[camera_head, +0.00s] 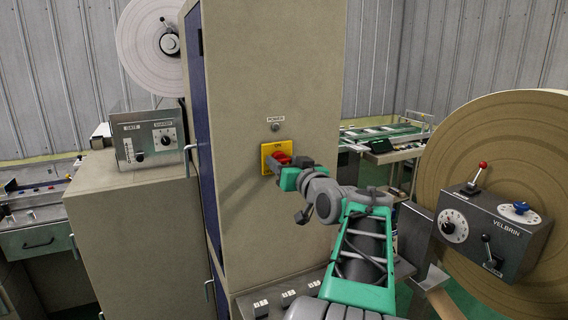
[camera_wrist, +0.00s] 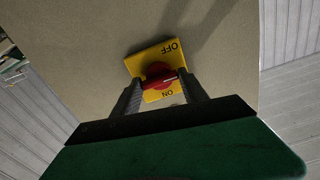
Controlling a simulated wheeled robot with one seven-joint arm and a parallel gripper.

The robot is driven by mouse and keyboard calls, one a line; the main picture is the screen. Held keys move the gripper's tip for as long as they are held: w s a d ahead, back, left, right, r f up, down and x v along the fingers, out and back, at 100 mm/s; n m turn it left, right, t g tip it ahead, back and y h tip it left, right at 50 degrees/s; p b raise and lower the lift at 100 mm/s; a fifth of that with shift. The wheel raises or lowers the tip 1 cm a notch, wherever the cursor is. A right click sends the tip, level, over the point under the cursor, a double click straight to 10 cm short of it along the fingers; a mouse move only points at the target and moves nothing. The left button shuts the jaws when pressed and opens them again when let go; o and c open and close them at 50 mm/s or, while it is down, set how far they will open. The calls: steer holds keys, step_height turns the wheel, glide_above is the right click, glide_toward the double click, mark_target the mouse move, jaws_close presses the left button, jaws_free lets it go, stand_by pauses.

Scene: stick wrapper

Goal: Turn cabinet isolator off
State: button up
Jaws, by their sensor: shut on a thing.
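The cabinet isolator is a red rotary knob (camera_head: 282,159) on a yellow plate (camera_head: 264,153) on the face of the tall beige cabinet (camera_head: 290,70). In the head view "ON" reads at the top of the plate. In the wrist view the red knob (camera_wrist: 158,74) sits on the plate (camera_wrist: 140,62), with "OFF" at the upper right and "ON" at the bottom. My gripper (camera_head: 277,168) is at the knob. In the wrist view its two dark fingers (camera_wrist: 162,94) flank the knob's handle, shut on it. The fingers partly hide the plate's lower edge.
A "POWER" lamp (camera_head: 275,127) sits above the isolator. A "GATE" control box (camera_head: 149,138) stands on a lower cabinet to the left. A "VELBRIN" box (camera_head: 494,230) with levers and a large brown roll (camera_head: 535,130) stand at right. Switches (camera_head: 288,293) lie below the arm.

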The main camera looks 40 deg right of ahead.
steer(key=c, duration=0.6)
steer(key=n+b, duration=0.1)
steer(key=b, duration=0.4)
steer(key=shift+f, duration=0.15)
steer(key=shift+r+n, duration=0.2)
steer(key=shift+n, duration=0.1)
steer(key=o, duration=1.4)
steer(key=shift+c, duration=0.2)
steer(key=shift+s, duration=0.15)
